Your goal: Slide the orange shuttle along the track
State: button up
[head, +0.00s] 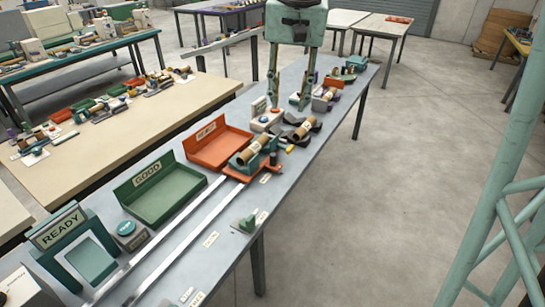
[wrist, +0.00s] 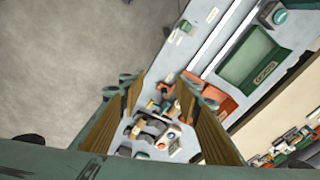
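The orange shuttle (head: 264,171) sits at the far end of the track (head: 172,243), two pale parallel rails on the long grey bench. It carries a green cradle with a brown cardboard tube (head: 255,151) lying in it. My gripper (head: 288,104) hangs over the bench beyond the shuttle, with its two fingers well apart and nothing between them. In the wrist view, my gripper (wrist: 163,105) also shows open, with small bench items visible past the fingers. The shuttle area there is small and partly hidden by the right finger.
An orange REJECT tray (head: 217,147) and a green GOOD tray (head: 163,192) stand left of the track. A READY frame (head: 75,245) stands near its close end. A small green block (head: 245,225) is on the right. Another tube (head: 297,131) lies beyond the shuttle. The rails' middle is clear.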

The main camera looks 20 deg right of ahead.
jog(key=w+d+f+m+g, duration=0.1)
jog(key=w+f, duration=0.5)
jog(key=w, duration=0.2)
jog(key=w+d+f+m, duration=0.1)
jog(key=w+f+m, duration=0.1)
jog(key=w+f, duration=0.55)
jog(key=m+p, duration=0.1)
jog(key=m, duration=0.1)
send_over(273, 154)
notch_tip(273, 154, down, 14)
jog(key=shift+r+g, duration=0.2)
jog(key=shift+g, duration=0.2)
jog(key=shift+f+b, duration=0.35)
jog(key=shift+f, duration=6.55)
grip_shut()
